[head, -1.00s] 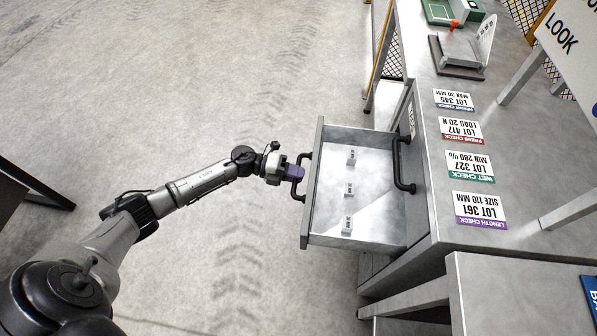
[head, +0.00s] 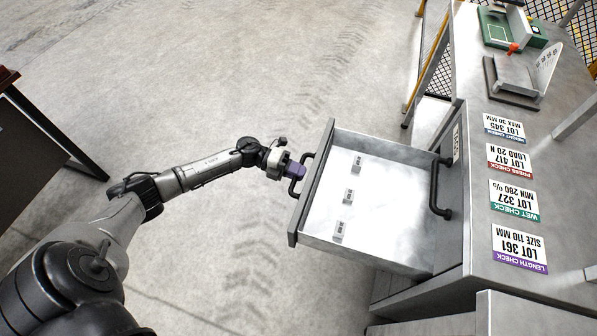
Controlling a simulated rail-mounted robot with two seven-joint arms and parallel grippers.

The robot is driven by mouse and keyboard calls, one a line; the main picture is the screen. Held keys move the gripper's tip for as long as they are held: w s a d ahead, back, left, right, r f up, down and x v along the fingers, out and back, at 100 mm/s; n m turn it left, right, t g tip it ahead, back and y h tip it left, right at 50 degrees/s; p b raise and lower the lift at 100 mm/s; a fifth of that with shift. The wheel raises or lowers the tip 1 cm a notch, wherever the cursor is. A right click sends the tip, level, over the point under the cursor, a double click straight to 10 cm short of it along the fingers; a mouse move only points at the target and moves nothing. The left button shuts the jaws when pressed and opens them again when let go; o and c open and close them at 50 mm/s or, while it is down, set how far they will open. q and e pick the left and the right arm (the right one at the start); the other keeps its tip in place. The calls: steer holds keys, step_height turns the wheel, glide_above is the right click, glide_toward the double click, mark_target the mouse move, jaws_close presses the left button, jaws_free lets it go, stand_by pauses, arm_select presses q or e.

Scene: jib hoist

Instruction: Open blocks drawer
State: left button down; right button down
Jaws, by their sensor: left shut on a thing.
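The blocks drawer (head: 400,150) is a grey metal drawer pulled well out of the bench, to the left. Several small grey blocks, among them one in the middle (head: 348,196), lie in a row inside it near its front panel. A black bar handle (head: 308,168) is on the outside of the front panel. The fingers hide part of the handle. My right gripper is not in view.
The metal bench (head: 480,200) carries lot cards, such as the purple-edged length check card (head: 519,248). A second black bar handle (head: 436,190) stands at the bench front, behind the drawer. A grey device (head: 515,80) stands at the back.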

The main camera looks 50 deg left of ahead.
arm_select(q)
steer(key=c, duration=1.1)
jaws_free()
steer(key=p+v, duration=0.3)
steer(key=v, duration=1)
steer(key=shift+s+a, duration=0.2)
steer(key=shift+a, duration=0.2)
steer(key=shift+d+f, duration=0.1)
steer(key=shift+d, duration=0.05)
steer(key=b+x, duration=0.3)
steer(key=x, duration=1)
steer(key=shift+w+d, duration=0.25)
steer(key=shift+d, duration=0.05)
